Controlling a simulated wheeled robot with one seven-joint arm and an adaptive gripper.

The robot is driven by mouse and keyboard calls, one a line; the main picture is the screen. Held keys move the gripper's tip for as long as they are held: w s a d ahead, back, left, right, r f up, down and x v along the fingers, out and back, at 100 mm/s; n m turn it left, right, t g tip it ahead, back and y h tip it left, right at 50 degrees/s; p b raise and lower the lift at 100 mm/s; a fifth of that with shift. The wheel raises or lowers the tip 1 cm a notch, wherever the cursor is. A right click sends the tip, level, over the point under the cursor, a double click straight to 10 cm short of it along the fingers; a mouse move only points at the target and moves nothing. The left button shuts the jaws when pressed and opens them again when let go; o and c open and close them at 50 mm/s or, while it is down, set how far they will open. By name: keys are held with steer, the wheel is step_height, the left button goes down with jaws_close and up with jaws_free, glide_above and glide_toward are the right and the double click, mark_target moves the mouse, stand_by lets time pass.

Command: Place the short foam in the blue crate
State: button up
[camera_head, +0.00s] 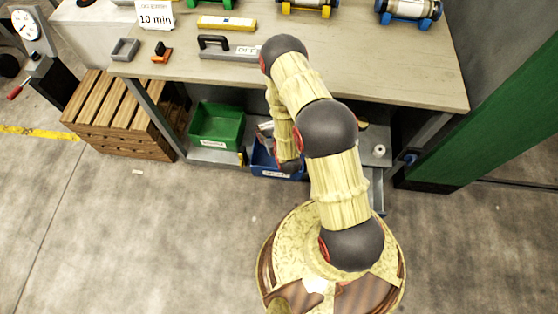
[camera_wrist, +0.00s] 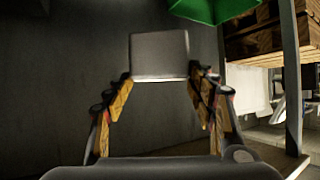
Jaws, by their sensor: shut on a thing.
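My gripper (camera_wrist: 160,77) is shut on a grey block, the short foam (camera_wrist: 160,53), which sits between its two fingertips in the wrist view. The blue crate (camera_head: 271,172) stands on the lower shelf under the workbench in the head view, partly hidden behind my arm. My arm reaches down under the bench at this crate. The blue crate cannot be made out in the wrist view.
A green crate (camera_head: 217,126) stands left of the blue crate, and it also shows in the wrist view (camera_wrist: 215,8). A slatted wooden crate (camera_head: 125,112) is further left. The workbench top (camera_head: 380,65) overhangs the shelf. A white roll (camera_head: 379,149) lies at right.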

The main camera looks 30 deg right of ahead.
steer(key=s+d+f+p, duration=0.1)
steer(key=s+f, duration=0.2)
steer(key=f, duration=0.3)
steer(key=s+d+f+m+h, duration=0.1)
steer(key=s+d+f, duration=0.15)
steer(key=f, duration=0.45)
steer(key=s+d+f+p, duration=0.1)
steer(key=s+f, duration=0.3)
steer(key=f, duration=0.2)
steer(key=w+d+f+b, duration=0.3)
steer(key=w+f+b, duration=0.5)
steer(key=w+f, duration=0.5)
steer(key=shift+w+d+f+b, duration=0.15)
steer(key=shift+w+d+b, duration=0.15)
steer(key=shift+d+b, duration=0.1)
steer(key=shift+f, duration=0.65)
steer(key=o, duration=1)
steer(key=shift+o, duration=0.2)
steer(key=shift+r, duration=0.1)
